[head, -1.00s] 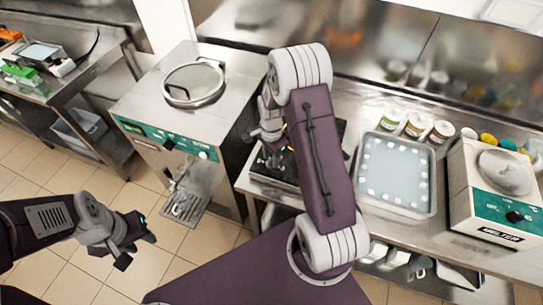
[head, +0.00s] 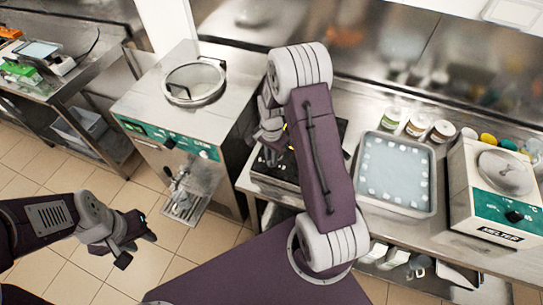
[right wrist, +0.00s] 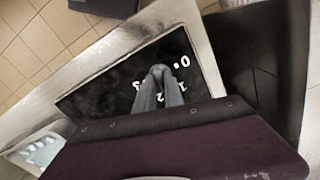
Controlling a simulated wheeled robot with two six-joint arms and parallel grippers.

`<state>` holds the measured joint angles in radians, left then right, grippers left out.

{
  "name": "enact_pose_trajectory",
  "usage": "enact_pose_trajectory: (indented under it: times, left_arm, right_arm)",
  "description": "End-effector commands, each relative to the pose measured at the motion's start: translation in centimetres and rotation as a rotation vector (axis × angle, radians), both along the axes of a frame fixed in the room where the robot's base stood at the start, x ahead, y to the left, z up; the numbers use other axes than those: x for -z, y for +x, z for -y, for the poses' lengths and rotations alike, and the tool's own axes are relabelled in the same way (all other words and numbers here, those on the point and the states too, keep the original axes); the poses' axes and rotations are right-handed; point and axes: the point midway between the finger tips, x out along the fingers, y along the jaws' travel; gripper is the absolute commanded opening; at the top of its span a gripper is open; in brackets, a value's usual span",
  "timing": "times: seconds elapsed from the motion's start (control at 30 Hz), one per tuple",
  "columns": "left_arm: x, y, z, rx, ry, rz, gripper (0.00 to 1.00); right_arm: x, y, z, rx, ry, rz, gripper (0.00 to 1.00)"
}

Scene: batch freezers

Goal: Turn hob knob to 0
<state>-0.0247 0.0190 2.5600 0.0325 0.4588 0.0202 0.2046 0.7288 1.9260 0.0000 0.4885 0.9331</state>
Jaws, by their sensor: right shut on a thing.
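The hob (head: 262,177) is a black unit on the steel counter, partly hidden behind my right arm in the head view. In the right wrist view its black panel (right wrist: 100,98) carries white numerals, with 0 at upper right and 1, 2 and 3 around the fingertips. My right gripper (right wrist: 160,72) is shut at the panel, among these numerals. The knob itself is hidden by the fingers, so I cannot read its setting. In the head view my right gripper (head: 270,153) is above the hob. My left gripper (head: 137,244) is open and empty over the floor.
A batch freezer (head: 150,85) with a round glass lid stands left of the hob. A metal tray (head: 432,180), several jars (head: 417,126) and a melter (head: 480,215) with its own black knob stand to the right. The tiled floor at the left is clear.

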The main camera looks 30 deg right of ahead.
Motion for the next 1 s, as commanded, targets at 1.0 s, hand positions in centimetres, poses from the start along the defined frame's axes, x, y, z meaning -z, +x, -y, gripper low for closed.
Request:
enact_pose_trajectory:
  times: [1.0]
  left_arm:
    - [-0.64, 0.00, 0.00, 0.000, 0.000, 0.000, 0.36]
  right_arm:
    - [-0.23, 0.30, 0.09, -0.964, -0.005, 0.007, 0.00]
